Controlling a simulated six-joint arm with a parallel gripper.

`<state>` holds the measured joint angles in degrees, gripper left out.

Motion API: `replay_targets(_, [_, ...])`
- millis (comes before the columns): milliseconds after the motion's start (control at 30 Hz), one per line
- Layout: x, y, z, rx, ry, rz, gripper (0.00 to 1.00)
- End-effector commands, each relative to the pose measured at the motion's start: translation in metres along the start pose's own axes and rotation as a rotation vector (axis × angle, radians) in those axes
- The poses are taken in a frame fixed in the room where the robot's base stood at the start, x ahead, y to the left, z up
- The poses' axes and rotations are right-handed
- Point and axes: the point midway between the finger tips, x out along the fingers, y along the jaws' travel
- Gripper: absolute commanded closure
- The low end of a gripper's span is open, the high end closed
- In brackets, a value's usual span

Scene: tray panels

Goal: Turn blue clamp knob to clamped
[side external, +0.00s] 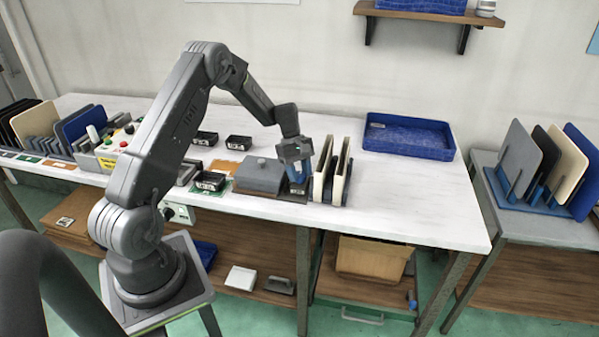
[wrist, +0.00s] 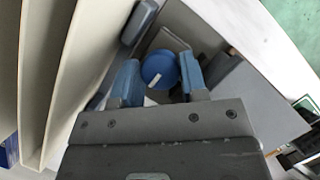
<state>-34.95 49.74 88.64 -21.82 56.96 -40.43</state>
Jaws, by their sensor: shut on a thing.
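The blue clamp knob (wrist: 159,70) is round, with a white mark on its face, and shows in the middle of the wrist view. My gripper (wrist: 159,77) has one blue finger on each side of the knob and is shut on it. The white mark points toward the lower left of the wrist view. In the side external view my gripper (side external: 299,182) points down beside the grey block, and the knob cannot be made out there.
Upright cream panels (side external: 331,172) stand close to the right of my gripper; they also fill the left of the wrist view (wrist: 92,50). A grey block (side external: 262,175) sits to its left. A blue tray (side external: 408,150) lies at the back right. The front right of the table is clear.

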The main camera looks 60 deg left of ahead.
Motion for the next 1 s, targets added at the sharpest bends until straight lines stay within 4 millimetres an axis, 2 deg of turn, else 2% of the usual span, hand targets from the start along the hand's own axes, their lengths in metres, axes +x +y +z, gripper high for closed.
replay_targets(333, [-0.0002, 0.0006, 0.0001, 0.12, -0.002, -0.051, 0.84])
replay_targets(1000, [-0.0003, 0.0024, 0.0009, 0.603, -0.002, -0.25, 0.84])
